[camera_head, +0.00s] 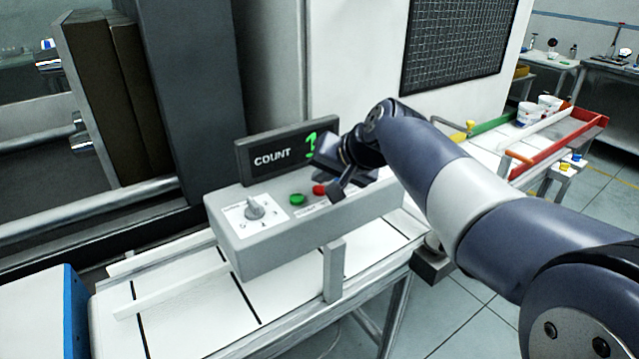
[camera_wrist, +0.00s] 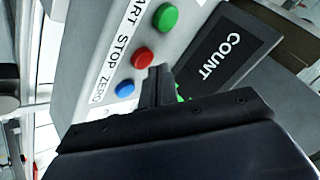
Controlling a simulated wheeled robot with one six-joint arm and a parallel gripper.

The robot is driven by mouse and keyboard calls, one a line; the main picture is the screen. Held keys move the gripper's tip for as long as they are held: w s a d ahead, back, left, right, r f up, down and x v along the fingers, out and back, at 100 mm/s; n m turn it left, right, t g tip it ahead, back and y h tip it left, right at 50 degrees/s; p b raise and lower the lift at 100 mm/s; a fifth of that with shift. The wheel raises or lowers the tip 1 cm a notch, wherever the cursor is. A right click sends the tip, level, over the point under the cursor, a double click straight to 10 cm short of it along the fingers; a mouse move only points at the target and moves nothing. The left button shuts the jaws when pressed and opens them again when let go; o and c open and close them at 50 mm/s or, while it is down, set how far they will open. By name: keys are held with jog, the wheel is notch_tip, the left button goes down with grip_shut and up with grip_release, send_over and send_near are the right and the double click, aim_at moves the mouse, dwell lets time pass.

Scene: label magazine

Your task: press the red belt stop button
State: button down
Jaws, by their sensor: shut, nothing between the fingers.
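The red stop button (camera_head: 320,189) is on top of a grey control box (camera_head: 290,240), just right of a green button (camera_head: 297,199). In the wrist view the red button (camera_wrist: 142,58) lies between the green button (camera_wrist: 165,17) and a blue button (camera_wrist: 125,88), beside the printed word STOP. My gripper (camera_head: 335,196) is shut and empty, over the box at the red button's right. In the wrist view its fingertips (camera_wrist: 160,72) show just below the red button. I cannot tell whether they touch it.
A dark COUNT display (camera_head: 270,158) stands at the back of the box, close to my gripper; it also shows in the wrist view (camera_wrist: 225,50). A dial (camera_head: 254,208) is at the box's left. A white belt (camera_head: 190,290) runs beneath.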

jog(key=shift+r, duration=0.3)
notch_tip(320, 180, up, 5)
jog(key=p, duration=0.4)
jog(key=shift+f, duration=0.1)
dwell(0.4)
